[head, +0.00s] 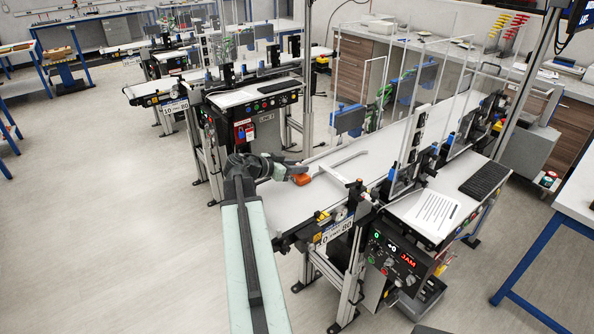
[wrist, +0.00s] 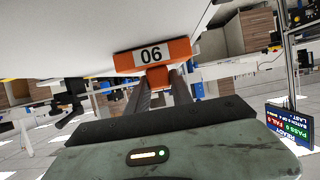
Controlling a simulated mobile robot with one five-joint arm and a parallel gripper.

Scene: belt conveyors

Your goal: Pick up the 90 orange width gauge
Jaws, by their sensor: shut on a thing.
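The orange width gauge (head: 302,179) is at the near left part of the white conveyor belt (head: 290,203). In the wrist view the gauge (wrist: 180,50) is an orange block with a white label whose digits appear upside down, reading as 90. My gripper (head: 290,171) reaches in from the left over the belt. In the wrist view its two dark fingers (wrist: 160,84) are shut on the orange stem of the gauge. I cannot tell whether the gauge touches the belt.
A grey-white guide bar (head: 333,174) lies across the belt right of the gauge. Clear guard panels (head: 415,110) stand along the belt. Open floor (head: 110,230) lies to the left.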

